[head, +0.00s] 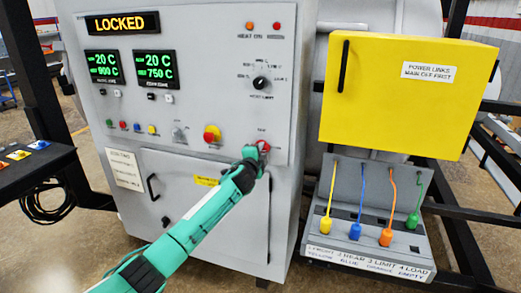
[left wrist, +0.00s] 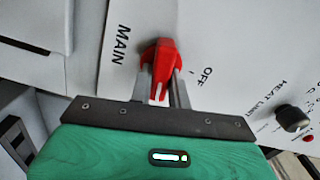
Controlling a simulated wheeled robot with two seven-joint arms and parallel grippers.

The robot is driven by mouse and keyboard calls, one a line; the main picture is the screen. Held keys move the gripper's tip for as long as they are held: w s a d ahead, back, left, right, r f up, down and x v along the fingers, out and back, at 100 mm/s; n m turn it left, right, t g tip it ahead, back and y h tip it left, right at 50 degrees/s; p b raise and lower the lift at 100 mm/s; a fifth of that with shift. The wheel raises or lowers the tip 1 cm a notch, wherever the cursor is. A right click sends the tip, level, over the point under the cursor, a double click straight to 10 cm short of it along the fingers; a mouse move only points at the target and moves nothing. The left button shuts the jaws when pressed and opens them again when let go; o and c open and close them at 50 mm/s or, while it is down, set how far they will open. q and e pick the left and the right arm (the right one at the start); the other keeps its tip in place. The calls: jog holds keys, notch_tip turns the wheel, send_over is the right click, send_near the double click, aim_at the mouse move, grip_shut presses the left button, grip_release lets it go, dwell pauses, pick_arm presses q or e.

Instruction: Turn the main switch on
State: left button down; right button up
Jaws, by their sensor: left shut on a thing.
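The main switch is a red knob (head: 264,145) at the lower right of the grey furnace panel. In the left wrist view the red knob (left wrist: 158,56) sits between the labels MAIN and OFF. My left gripper (head: 257,150) reaches it from below, and its narrow fingers (left wrist: 162,86) are shut on the knob's handle. In the head view the gripper and wrist hide part of the knob and its label. My right gripper is in neither view.
The panel sign (head: 123,23) reads LOCKED, above two green displays. A red and yellow button (head: 212,133) is left of the switch. A yellow box (head: 405,95) and a grey stand (head: 330,215) with coloured plugs stand at right.

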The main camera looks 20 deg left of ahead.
pick_arm(q)
jog(key=shift+f+m, duration=0.1)
jog(key=shift+m, duration=0.9)
jog(key=c, duration=1.3)
grip_release()
jog(key=shift+s+a+b, duration=0.2)
jog(key=shift+s+b, duration=0.75)
jog(key=shift+s, duration=5.95)
